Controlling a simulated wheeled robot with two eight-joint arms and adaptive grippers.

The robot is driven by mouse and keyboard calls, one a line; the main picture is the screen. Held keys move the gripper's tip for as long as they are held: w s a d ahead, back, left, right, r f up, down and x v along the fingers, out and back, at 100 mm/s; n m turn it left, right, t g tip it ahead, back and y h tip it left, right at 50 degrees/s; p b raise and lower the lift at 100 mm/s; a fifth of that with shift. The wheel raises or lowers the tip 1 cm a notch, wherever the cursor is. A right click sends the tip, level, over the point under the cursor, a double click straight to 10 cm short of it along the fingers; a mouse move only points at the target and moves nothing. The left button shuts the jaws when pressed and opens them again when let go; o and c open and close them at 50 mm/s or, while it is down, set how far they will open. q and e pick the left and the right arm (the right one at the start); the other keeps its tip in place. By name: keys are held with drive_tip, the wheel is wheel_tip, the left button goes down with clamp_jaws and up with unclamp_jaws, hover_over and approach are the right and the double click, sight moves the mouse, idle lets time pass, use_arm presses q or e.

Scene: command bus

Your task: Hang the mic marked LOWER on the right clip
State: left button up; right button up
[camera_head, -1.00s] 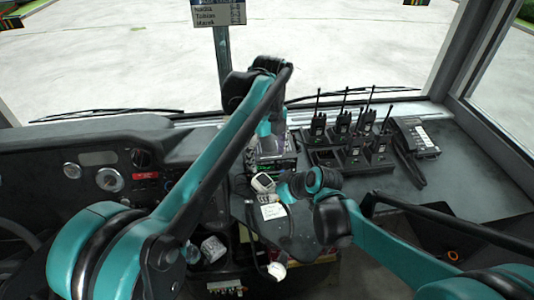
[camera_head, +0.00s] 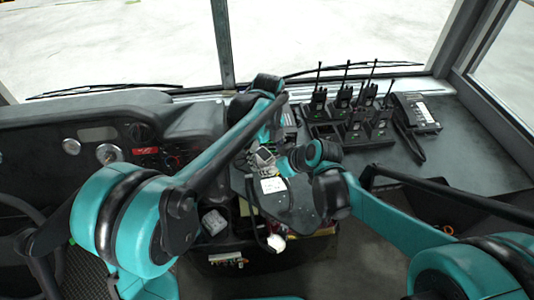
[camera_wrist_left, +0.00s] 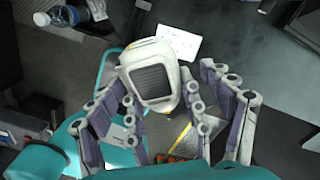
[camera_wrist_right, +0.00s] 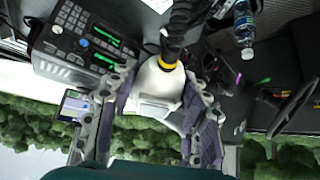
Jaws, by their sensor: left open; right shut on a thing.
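A white handheld mic (camera_head: 262,157) with a dark grille is held up over the console. In the right wrist view the mic (camera_wrist_right: 157,85) sits between the fingers of my right gripper (camera_wrist_right: 160,88), which is shut on it. A dark coiled cord (camera_wrist_right: 180,22) runs from it. In the left wrist view the mic's grille (camera_wrist_left: 153,82) faces me. My left gripper (camera_wrist_left: 162,95) is open, its fingers spread on both sides of the mic. I cannot read a LOWER marking on it. The right clip cannot be made out.
Several handheld radios (camera_head: 343,97) stand in chargers at the right, beside a phone-like unit (camera_head: 415,112). A white label card (camera_head: 273,185) lies below the mic. A pale object (camera_head: 276,243) is lower down. A keypad radio (camera_wrist_right: 85,45) and a bottle (camera_wrist_right: 244,28) flank the right gripper.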

use_arm(q)
drive_tip(key=c, duration=0.7)
drive_tip(key=o, duration=0.7)
drive_tip(key=shift+r, duration=0.1)
